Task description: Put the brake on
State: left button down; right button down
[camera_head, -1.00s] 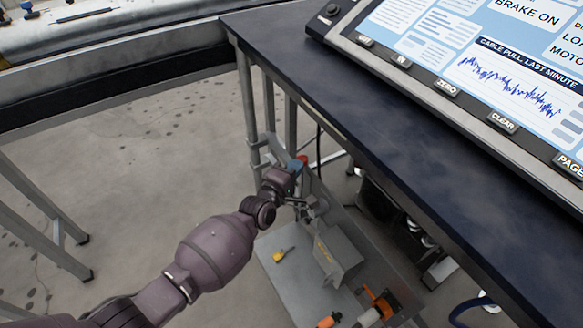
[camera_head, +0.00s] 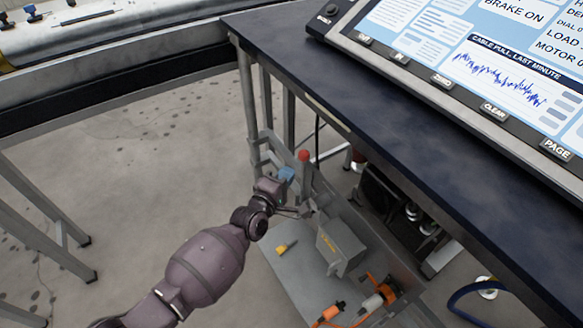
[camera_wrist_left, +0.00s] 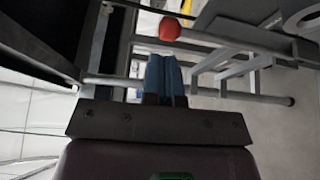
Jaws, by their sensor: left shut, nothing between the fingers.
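A red ball knob (camera_head: 304,155) sits on a grey lever beside the grey frame under the dark bench. It also shows near the top of the left wrist view (camera_wrist_left: 170,28), with a grey rod running off to the right. My left gripper (camera_head: 286,174) is shut and empty, just left of and below the knob in the head view. Its blue fingers (camera_wrist_left: 163,76) are together, with a visible gap between them and the knob. The screen (camera_head: 490,50) reads "BRAKE ON" at its top. My right gripper is out of view.
The dark bench top (camera_head: 370,110) overhangs the lever area on the right. A grey box (camera_head: 340,247), a yellow item (camera_head: 286,246) and orange-handled tools (camera_head: 378,292) are on the low grey shelf. Open floor (camera_head: 150,180) lies to the left.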

pick_arm(q)
jog(key=p+v, duration=0.1)
jog(key=v, duration=0.7)
jog(key=shift+r, duration=0.4)
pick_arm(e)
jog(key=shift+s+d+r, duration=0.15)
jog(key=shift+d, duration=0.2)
pick_arm(q)
jog(key=shift+s+p, duration=0.1)
jog(key=shift+p, duration=0.2)
